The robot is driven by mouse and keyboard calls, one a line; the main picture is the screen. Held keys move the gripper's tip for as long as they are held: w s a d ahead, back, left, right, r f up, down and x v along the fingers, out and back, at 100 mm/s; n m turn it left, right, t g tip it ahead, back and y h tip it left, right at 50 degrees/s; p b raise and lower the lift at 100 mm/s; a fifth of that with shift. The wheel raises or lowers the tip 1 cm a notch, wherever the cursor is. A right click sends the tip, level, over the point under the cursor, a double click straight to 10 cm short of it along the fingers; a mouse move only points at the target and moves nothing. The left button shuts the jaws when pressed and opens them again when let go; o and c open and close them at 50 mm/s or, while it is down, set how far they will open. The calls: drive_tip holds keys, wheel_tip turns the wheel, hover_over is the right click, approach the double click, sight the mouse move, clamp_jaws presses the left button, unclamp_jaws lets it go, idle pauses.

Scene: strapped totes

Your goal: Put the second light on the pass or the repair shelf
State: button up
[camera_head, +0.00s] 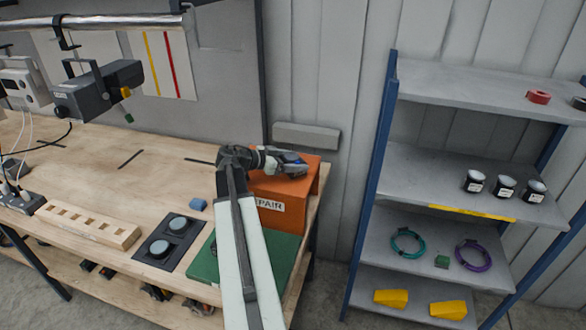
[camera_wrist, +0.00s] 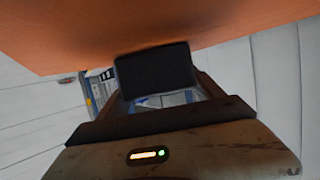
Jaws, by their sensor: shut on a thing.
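My gripper (camera_head: 290,163) is over the top of the orange box marked REPAIR (camera_head: 298,188), at the right end of the workbench. In the wrist view its jaws (camera_wrist: 155,95) are shut around a dark block-like thing (camera_wrist: 153,70), close to an orange surface (camera_wrist: 150,25). What the dark thing is, and whether it touches the orange surface, I cannot tell. A dark grey lamp (camera_head: 98,92) and a pale lamp-like unit (camera_head: 26,84) hang from the rail at the left. I cannot make out a shelf marked pass.
A blue-framed rack (camera_head: 455,80) with dark jars (camera_head: 505,187), cable coils (camera_head: 408,242) and yellow blocks (camera_head: 391,298) stands at the right.

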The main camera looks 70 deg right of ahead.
drive_tip(key=shift+f, duration=0.2)
drive_tip(key=o, duration=1.9)
drive_tip(key=shift+r, duration=0.1)
drive_tip(key=shift+r, duration=0.15)
drive_tip(key=shift+w+a+r+p, duration=0.2)
drive_tip(key=shift+a+r+p, duration=0.05)
drive_tip(key=shift+p, duration=0.2)
drive_tip(key=p+v, duration=0.3)
drive_tip(key=v, duration=0.8)
drive_tip(key=shift+w+a+p, duration=0.15)
drive_tip(key=shift+p, duration=0.2)
